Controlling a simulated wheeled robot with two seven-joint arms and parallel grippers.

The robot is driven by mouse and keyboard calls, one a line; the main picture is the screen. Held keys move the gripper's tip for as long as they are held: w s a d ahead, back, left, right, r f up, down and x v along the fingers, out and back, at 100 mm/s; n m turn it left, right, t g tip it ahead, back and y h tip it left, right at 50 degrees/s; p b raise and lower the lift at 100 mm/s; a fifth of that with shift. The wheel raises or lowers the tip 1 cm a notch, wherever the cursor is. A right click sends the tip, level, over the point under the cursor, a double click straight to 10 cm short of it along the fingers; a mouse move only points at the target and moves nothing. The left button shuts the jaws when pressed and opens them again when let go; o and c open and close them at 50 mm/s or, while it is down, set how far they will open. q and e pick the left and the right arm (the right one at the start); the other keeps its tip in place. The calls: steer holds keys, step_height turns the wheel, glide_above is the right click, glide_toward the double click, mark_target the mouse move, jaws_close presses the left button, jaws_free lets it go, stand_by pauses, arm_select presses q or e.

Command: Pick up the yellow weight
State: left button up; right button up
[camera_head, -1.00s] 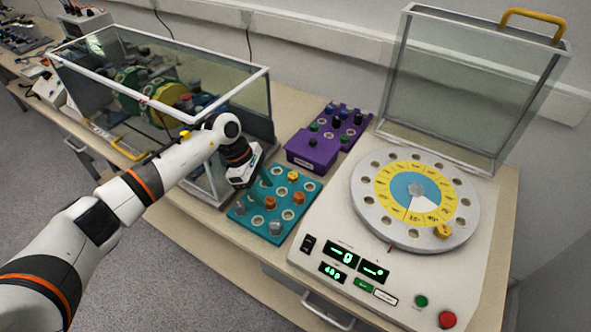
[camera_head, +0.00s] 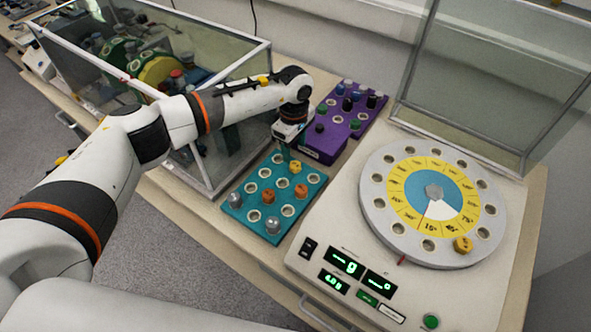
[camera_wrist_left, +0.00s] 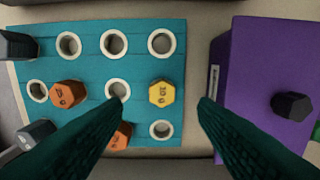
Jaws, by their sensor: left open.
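A yellow weight (camera_head: 296,167) stands in the teal holed block (camera_head: 316,184); it also shows in the left wrist view (camera_wrist_left: 162,94) with a number on its top. A second yellow weight (camera_head: 463,244) sits on the rim of the round dial. My left gripper (camera_head: 286,152) is open, pointing down over the far part of the teal block, close to the first yellow weight. In the left wrist view its dark fingers lie to either side of this weight, with nothing between them that I can see held. My right gripper is not in view.
Orange weights (camera_head: 301,191) and grey weights (camera_head: 272,225) stand in the teal block near the yellow one. A purple block (camera_head: 325,146) with several weights adjoins. A glass tank (camera_head: 207,165) is at the left; the dial machine (camera_head: 320,215) is at the right.

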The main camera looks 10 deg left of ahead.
mark_target(294, 164)
arm_select(q)
steer(key=shift+w+f, duration=0.2)
steer(key=shift+f, duration=0.25)
step_height(294, 164, down, 5)
steer(key=b, duration=0.3)
steer(key=shift+s+r, duration=0.1)
steer(key=shift+s, duration=0.05)
steer(key=shift+f, duration=0.4)
steer(key=shift+r, duration=0.15)
steer(key=c, duration=1)
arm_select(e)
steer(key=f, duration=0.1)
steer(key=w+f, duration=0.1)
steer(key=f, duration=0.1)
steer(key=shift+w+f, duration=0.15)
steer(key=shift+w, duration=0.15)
